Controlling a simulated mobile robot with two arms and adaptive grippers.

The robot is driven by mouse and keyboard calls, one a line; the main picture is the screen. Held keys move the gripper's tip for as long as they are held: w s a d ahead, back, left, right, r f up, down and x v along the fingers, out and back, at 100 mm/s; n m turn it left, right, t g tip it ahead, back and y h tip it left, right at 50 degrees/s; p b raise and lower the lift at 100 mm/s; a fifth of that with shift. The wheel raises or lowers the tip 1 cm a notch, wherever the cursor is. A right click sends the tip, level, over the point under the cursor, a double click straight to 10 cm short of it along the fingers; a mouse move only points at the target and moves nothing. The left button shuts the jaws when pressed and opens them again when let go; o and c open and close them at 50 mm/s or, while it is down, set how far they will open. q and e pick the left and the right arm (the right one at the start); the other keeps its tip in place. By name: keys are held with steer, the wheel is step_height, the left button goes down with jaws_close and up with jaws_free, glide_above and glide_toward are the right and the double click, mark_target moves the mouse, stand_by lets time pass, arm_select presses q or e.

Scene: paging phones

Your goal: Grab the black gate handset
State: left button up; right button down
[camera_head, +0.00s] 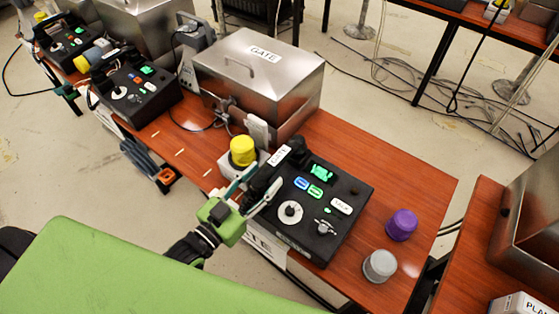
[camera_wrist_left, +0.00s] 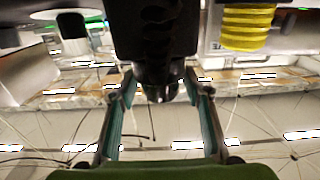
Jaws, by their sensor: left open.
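The black gate phone console (camera_head: 340,218) sits on the red-brown table, with a white GATE label at its upper left corner. Its black handset (camera_head: 262,180) lies along the console's left side, partly hidden by my gripper. My left gripper (camera_head: 259,183) is open at the handset, one finger on either side of it. In the left wrist view, the black handset (camera_wrist_left: 150,35) comes down from the top between the two open fingers (camera_wrist_left: 160,80). Whether the fingers touch it cannot be told. My right gripper is not in view.
A yellow-capped cylinder (camera_head: 242,150) stands close behind the gripper; it also shows in the wrist view (camera_wrist_left: 248,27). A metal GATE box (camera_head: 262,80) is behind. Purple (camera_head: 402,224) and grey (camera_head: 380,266) cups stand right of the console. Another console (camera_head: 135,92) is at left.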

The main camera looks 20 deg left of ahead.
mark_target(276, 164)
arm_select(q)
steer(key=p+x, duration=0.1)
steer(key=x, duration=0.4)
steer(key=shift+w+r, duration=0.15)
steer(key=shift+r, duration=0.05)
steer(key=shift+w+d+f, duration=0.1)
steer(key=shift+w, duration=0.2)
jaws_close()
